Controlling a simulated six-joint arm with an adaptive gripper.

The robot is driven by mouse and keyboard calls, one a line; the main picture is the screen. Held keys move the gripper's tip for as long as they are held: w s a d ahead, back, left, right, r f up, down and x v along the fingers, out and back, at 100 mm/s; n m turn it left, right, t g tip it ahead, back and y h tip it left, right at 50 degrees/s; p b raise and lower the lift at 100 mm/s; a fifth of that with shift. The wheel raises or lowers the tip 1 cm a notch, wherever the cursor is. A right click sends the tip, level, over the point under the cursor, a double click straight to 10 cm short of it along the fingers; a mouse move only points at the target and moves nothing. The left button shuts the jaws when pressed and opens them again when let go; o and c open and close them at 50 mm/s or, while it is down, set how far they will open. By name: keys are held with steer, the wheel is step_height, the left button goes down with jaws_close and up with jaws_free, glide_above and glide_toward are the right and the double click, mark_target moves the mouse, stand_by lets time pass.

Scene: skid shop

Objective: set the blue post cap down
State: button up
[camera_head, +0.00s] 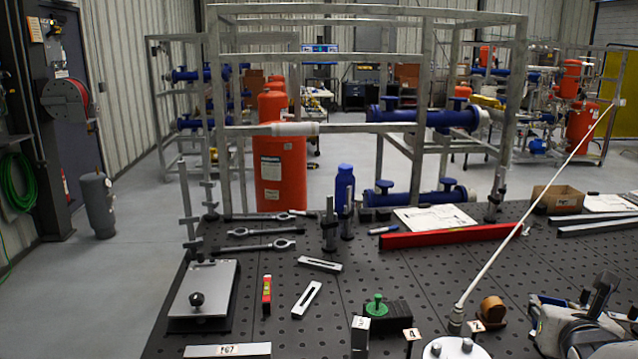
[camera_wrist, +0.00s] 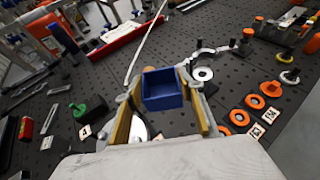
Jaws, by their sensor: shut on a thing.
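The blue post cap (camera_wrist: 162,98) is a square, hollow cap with its open side showing in the wrist view. My gripper (camera_wrist: 160,80) is shut on it, with a tan-padded finger on each side. The cap appears above the dark perforated table (camera_wrist: 225,90); I cannot tell how high it is or whether its underside touches anything. The cap cannot be made out in the head view.
Orange rings (camera_wrist: 255,102) and numbered cards (camera_wrist: 256,131) lie right of the cap in the wrist view. A pale washer (camera_wrist: 203,74) lies beyond it. A green knob (camera_wrist: 78,108) stands left. In the head view, a red bar (camera_head: 450,236) crosses the table (camera_head: 270,345).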

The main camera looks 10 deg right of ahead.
steer(key=s+d+f+m+g+h, duration=0.1)
steer(key=s+d, duration=0.1)
steer(key=s, duration=0.4)
steer(key=shift+d+f+m+h, duration=0.2)
steer(key=shift+f+m+h, duration=0.1)
steer(key=shift+f+m, duration=0.1)
steer(key=shift+r, duration=0.1)
stand_by(1.4)
